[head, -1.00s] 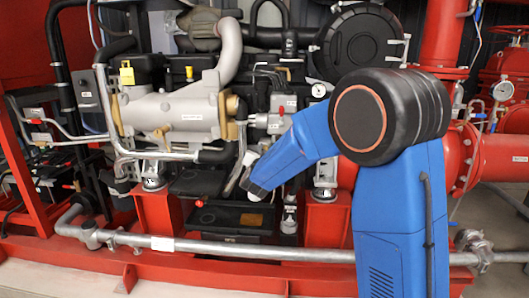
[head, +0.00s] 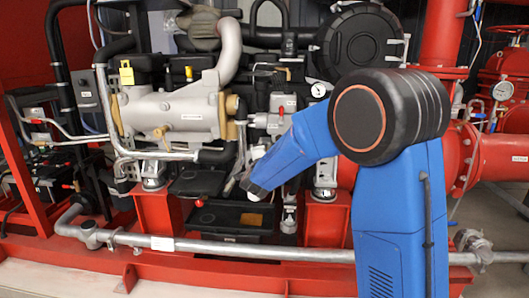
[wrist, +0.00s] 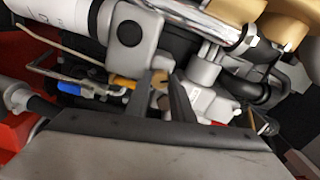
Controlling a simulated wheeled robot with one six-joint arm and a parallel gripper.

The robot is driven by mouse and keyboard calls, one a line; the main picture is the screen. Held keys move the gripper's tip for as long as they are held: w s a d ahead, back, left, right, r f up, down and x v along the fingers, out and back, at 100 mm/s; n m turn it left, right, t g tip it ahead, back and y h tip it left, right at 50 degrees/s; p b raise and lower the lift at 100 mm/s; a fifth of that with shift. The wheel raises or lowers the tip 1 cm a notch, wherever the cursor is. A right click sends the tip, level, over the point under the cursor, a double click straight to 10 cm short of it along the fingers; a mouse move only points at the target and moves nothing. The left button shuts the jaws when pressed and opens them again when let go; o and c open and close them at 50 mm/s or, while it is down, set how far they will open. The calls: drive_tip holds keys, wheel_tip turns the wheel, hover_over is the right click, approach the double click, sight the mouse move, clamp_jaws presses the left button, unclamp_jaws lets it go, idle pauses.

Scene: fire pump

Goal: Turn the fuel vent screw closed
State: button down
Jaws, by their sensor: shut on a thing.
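In the wrist view, my gripper (wrist: 160,88) reaches up from the bottom edge with its two dark fingers close together. The fingers are shut on a small brass-coloured piece, which I take to be the fuel vent screw (wrist: 159,77). The fingers hide much of it, so I cannot tell how far it is turned. In the head view, my blue arm reaches left and down to the engine's lower middle. The fingertips and the screw cannot be made out there.
A blue-ended fitting (wrist: 69,88) and a thin metal line lie left of the fingers. Grey castings crowd close above and right. In the head view, a pressure gauge (head: 318,90) sits above the forearm, and a grey pipe (head: 200,246) runs across low in front.

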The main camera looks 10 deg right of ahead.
drive_tip(key=m, duration=0.5)
drive_tip(key=shift+f, duration=0.15)
idle(0.4)
drive_tip(key=c, duration=1.5)
unclamp_jaws()
drive_tip(key=shift+c, duration=0.2)
drive_tip(key=v, duration=1.7)
drive_tip(key=shift+s, duration=0.2)
